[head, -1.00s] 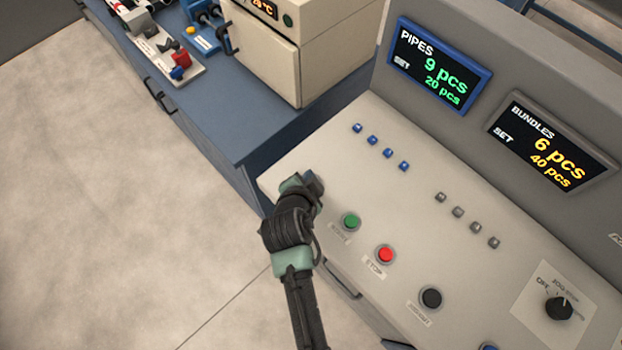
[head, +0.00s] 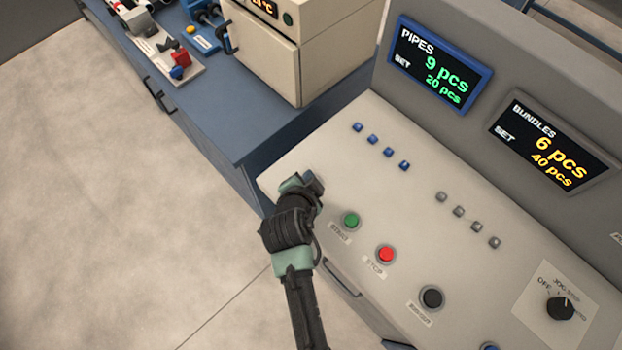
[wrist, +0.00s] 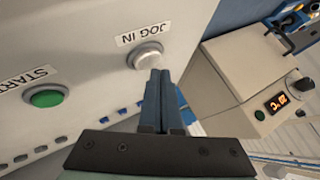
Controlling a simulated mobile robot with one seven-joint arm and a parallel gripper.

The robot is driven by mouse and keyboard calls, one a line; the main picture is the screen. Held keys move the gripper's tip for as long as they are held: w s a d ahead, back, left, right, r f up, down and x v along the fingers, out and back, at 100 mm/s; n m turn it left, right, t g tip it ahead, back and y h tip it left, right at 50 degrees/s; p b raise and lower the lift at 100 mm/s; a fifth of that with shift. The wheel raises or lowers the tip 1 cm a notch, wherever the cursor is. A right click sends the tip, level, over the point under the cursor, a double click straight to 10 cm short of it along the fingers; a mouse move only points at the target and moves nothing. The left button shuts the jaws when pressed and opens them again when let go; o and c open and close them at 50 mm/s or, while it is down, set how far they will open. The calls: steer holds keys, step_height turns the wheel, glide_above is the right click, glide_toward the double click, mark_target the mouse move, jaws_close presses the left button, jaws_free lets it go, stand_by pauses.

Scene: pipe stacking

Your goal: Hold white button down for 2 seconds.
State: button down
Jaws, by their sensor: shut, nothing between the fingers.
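The white button (wrist: 146,55) shows in the wrist view, round in a pale ring, beside a label (wrist: 143,33) reading "JOG IN" upside down. In the head view it is hidden by my gripper (head: 314,183) at the left end of the sloped panel. The wrist view shows my gripper (wrist: 161,76) with its two dark fingers shut together and nothing between them. The fingertips are at the button's lower right edge in that picture. I cannot tell whether they touch it or whether it is pressed in.
The green start button (head: 351,221), red stop button (head: 386,254) and black button (head: 432,298) line the panel's front. Blue buttons (head: 380,147) and grey buttons (head: 467,220) sit behind. A beige oven (head: 280,50) stands on the blue bench (head: 215,125) to the left.

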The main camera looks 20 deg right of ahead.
steer(key=shift+f+b, duration=0.4)
steer(key=shift+f, duration=0.25)
stand_by(2.6)
steer(key=shift+r, duration=0.15)
stand_by(0.4)
steer(key=shift+r+p, duration=0.65)
steer(key=shift+r, duration=0.05)
steer(key=shift+r+p, duration=2.15)
steer(key=shift+r, duration=0.4)
